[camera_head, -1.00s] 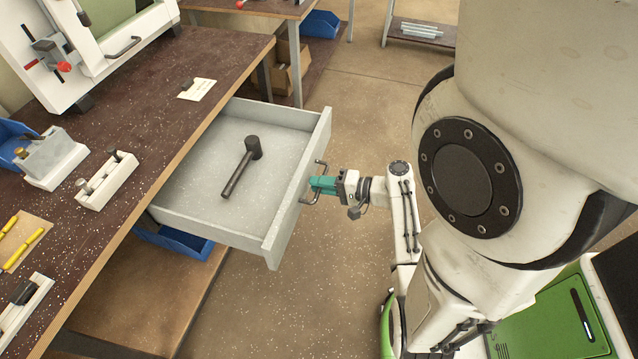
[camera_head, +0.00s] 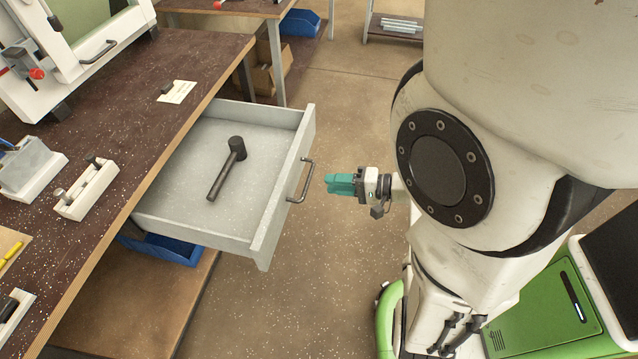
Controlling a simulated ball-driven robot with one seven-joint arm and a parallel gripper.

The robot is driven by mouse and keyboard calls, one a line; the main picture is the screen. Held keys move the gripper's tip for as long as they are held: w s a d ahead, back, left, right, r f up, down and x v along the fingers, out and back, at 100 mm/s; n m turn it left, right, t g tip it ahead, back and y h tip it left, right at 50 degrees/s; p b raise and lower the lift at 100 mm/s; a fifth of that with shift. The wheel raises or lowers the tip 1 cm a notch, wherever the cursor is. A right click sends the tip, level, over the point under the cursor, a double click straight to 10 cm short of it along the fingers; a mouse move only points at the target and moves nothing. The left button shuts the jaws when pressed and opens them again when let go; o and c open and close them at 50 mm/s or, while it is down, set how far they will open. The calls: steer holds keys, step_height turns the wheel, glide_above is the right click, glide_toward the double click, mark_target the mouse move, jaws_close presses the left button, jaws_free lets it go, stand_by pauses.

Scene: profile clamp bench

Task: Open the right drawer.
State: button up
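The light grey drawer (camera_head: 262,241) stands pulled out from under the dark bench top, and a black mallet (camera_head: 226,170) lies inside it. Its dark bar handle (camera_head: 302,182) is on the front face. My gripper (camera_head: 328,184), with teal fingers, is to the right of the handle, with a clear gap between them. It holds nothing that I can see. The fingers look close together, but from this angle I cannot tell whether they are open or shut.
A blue bin (camera_head: 165,249) sits below the drawer.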

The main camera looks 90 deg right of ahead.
steer(key=shift+v, duration=1.45)
